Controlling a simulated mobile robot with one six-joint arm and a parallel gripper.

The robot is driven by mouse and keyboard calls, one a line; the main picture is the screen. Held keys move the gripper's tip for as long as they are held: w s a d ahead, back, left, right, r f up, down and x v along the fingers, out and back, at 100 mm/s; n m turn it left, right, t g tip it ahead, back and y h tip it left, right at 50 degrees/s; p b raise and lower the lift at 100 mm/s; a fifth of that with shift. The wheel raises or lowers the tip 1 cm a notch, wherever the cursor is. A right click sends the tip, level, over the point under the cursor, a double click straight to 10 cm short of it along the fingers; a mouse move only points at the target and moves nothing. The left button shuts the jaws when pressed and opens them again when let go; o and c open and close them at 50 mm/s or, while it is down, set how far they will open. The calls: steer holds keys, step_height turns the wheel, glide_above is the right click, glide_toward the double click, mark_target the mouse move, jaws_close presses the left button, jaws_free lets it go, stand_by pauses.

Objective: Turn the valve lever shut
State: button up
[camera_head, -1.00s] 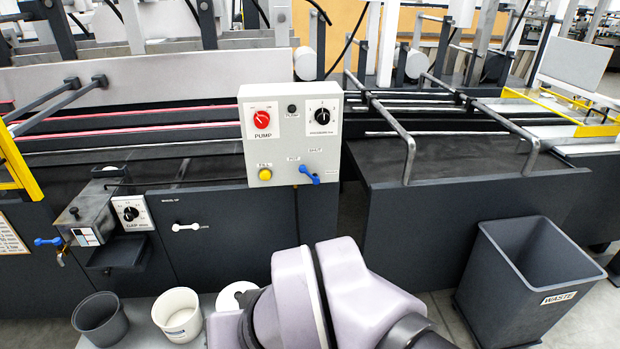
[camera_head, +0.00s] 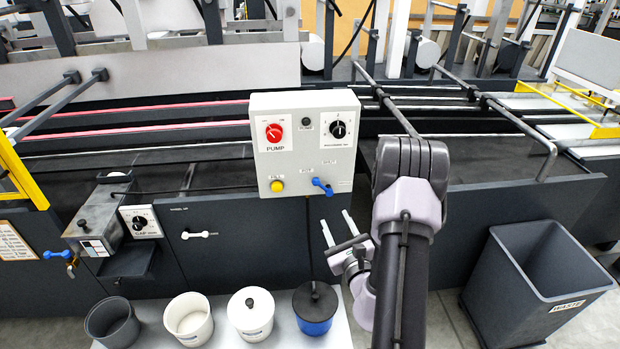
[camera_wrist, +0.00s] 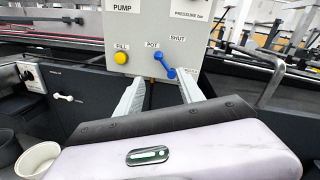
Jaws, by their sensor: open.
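The blue valve lever (camera_head: 322,187) is on the lower right of the pale control box (camera_head: 305,148). Its handle slants down and right from its pivot, with the POT label above it and the SHUT label up and to the right. The wrist view shows the lever (camera_wrist: 165,65) just beyond and between the fingertips. My gripper (camera_head: 337,218) is open and empty, below and slightly right of the lever, apart from it. In the wrist view my gripper (camera_wrist: 162,84) points toward the box with both fingers spread.
A yellow FILL button (camera_head: 278,186) sits left of the lever, and a red PUMP knob (camera_head: 274,132) is above. Another blue lever (camera_head: 57,254) is at far left. Several pots stand below, including a blue one (camera_head: 314,318). A waste bin (camera_head: 540,280) stands at right.

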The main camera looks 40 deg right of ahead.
mark_target(317, 183)
steer(key=x, duration=1.6)
steer(key=shift+w+a+r+b, duration=0.1)
steer(key=shift+w+b, duration=0.25)
steer(key=shift+w, duration=0.05)
steer(key=shift+c, duration=0.3)
jaws_close()
